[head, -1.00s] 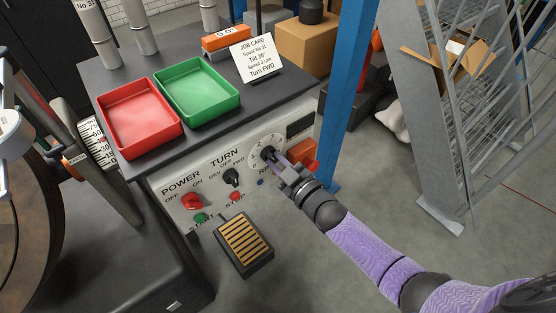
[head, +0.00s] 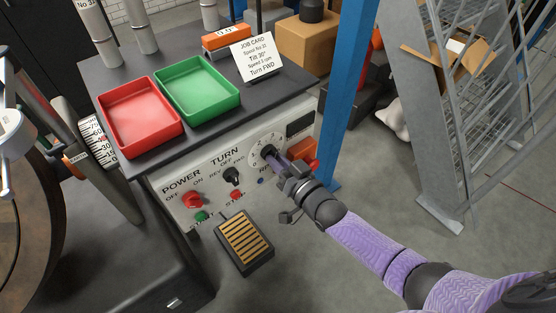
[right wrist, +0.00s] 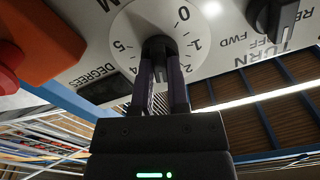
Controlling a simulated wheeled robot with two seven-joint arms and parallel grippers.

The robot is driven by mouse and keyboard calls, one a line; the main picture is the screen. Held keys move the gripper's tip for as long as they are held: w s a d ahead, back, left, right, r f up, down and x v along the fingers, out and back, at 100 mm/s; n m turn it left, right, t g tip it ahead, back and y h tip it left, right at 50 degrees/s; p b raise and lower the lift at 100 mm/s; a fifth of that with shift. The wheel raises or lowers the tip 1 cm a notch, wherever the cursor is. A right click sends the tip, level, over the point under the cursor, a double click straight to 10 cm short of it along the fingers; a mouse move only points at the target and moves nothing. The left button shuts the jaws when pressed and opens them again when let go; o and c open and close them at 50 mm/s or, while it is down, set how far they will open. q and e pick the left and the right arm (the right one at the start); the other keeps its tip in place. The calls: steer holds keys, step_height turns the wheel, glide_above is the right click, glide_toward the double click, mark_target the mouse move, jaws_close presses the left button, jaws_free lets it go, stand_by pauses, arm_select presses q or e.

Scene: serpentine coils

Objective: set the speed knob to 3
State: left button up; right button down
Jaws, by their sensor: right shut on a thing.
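The speed knob (head: 267,150) is a black knob on a round white numbered dial (head: 257,141) on the control panel's front. My right gripper (head: 272,156) is shut on it, its fingers pointing into the panel. In the right wrist view, the two dark fingers (right wrist: 159,85) hold the knob (right wrist: 158,46) from both sides. On the dial (right wrist: 150,18), 0, 1 and 5 are readable around it; the lower part is hidden by the fingers. I cannot tell which number the knob points at. My left gripper is not in view.
A job card (head: 257,55) reads speed 3 rpm. Left of the dial are a black turn switch (head: 232,175) and a red power knob (head: 192,199). An orange-red part (head: 303,150) is close right of my gripper. A blue post (head: 346,90) stands beyond.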

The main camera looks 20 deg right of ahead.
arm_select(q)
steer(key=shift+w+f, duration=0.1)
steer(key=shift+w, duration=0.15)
arm_select(e)
steer(key=shift+f+m, duration=0.15)
steer(key=shift+m, duration=0.35)
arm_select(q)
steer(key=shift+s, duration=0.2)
arm_select(e)
steer(key=c, duration=0.6)
jaws_free()
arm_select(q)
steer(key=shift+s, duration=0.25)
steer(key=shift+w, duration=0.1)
arm_select(e)
steer(key=shift+s, duration=0.15)
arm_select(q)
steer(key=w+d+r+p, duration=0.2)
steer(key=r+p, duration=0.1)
arm_select(e)
steer(key=v, duration=0.9)
steer(key=shift+s+d, duration=0.15)
steer(key=shift+s, duration=0.15)
